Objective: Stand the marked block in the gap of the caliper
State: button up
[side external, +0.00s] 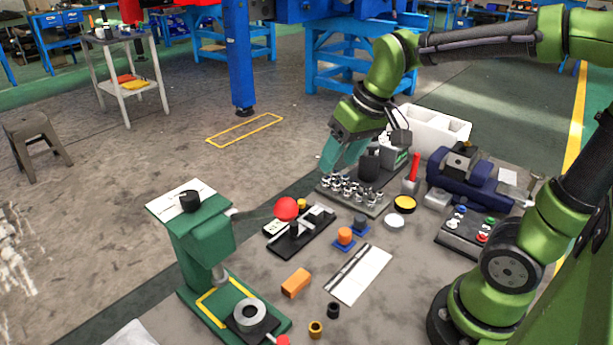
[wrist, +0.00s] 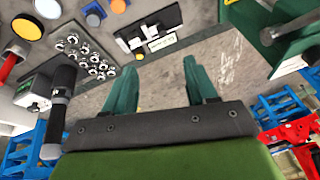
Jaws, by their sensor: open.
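My gripper (side external: 335,162) is open and empty, high above the far side of the table near the socket tray. In the wrist view its two teal fingers (wrist: 161,66) stand apart with bare floor or table between them. A dark plate with black and silver pieces (side external: 314,226), partly behind a red ball, seems to be the caliper; it also shows in the wrist view (wrist: 148,30) with a white label. I cannot make out its gap clearly. An orange block (side external: 296,283) lies nearer the front and may be the marked block; no mark is clear.
A green press (side external: 205,245) with a red-balled lever stands left of the dark plate. A tray of silver sockets (side external: 350,192) is below my gripper. A blue vise (side external: 465,180), a button box (side external: 468,232) and a white ruled plate (side external: 360,274) occupy the right and front.

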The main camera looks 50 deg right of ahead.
jog(key=s+a+m+t+y, duration=0.1)
jog(key=s+a+t, duration=0.2)
jog(key=s, duration=0.5)
jog(key=shift+r+m, duration=0.35)
jog(key=shift+m, duration=0.05)
